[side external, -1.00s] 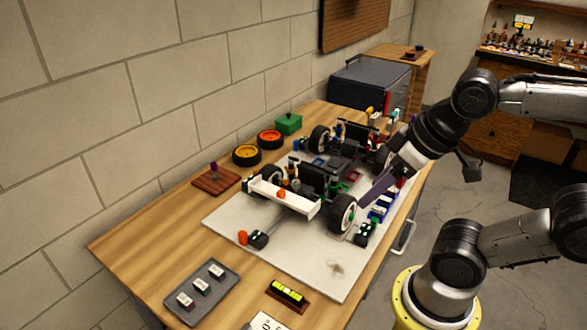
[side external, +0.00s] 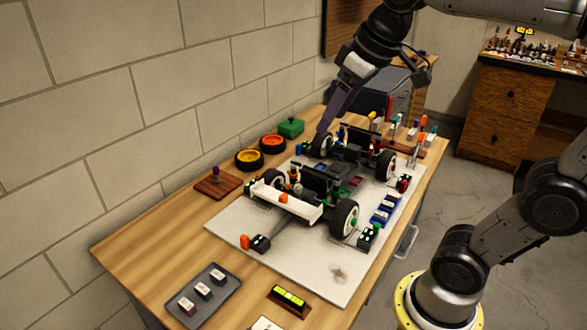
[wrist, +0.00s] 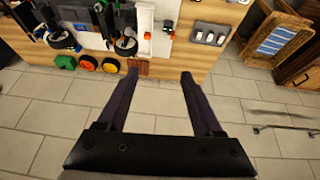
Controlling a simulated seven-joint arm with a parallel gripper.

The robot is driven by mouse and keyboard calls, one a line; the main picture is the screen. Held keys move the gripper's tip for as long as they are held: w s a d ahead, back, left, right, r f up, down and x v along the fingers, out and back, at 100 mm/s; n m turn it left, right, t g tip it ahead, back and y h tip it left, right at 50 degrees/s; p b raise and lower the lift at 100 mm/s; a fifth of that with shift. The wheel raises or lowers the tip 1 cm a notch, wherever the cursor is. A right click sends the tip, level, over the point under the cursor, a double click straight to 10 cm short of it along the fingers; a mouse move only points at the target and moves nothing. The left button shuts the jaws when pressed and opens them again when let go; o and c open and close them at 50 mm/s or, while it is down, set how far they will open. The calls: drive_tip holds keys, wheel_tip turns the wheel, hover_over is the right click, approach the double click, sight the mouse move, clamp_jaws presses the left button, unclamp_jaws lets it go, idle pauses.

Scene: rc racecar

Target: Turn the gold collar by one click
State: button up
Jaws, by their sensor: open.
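The RC racecar (side external: 318,186) stands on a white board on the workbench, with its white wing toward the near end. I cannot make out a gold collar for certain in either view. My gripper (side external: 323,128) is open and empty, its dark purple fingers pointing down above or beside the far left wheel (side external: 320,145); the exact gap is unclear. In the wrist view the open fingers (wrist: 159,76) are spread apart with nothing between them. Parts of the car (wrist: 122,35) show there at the top, cut off by the frame edge.
An orange wheel (side external: 272,145), a yellow wheel (side external: 249,159) and a green box (side external: 291,127) lie along the wall side. A grey tray (side external: 204,293) and a level (side external: 289,297) are at the near end. The board's near part (side external: 300,266) is mostly clear.

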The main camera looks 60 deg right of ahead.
drive_tip(key=w+d+g, duration=0.1)
drive_tip(key=w+d, duration=0.4)
drive_tip(key=w, duration=0.5)
drive_tip(key=m+g, duration=0.3)
drive_tip(key=g, duration=0.1)
hover_over(294, 173)
wheel_tip(294, 173, down, 19)
drive_tip(key=f, duration=1.3)
drive_tip(key=shift+w+d+f, duration=0.3)
drive_tip(key=shift+w+d, duration=0.05)
drive_tip(key=shift+d, duration=0.05)
clamp_jaws()
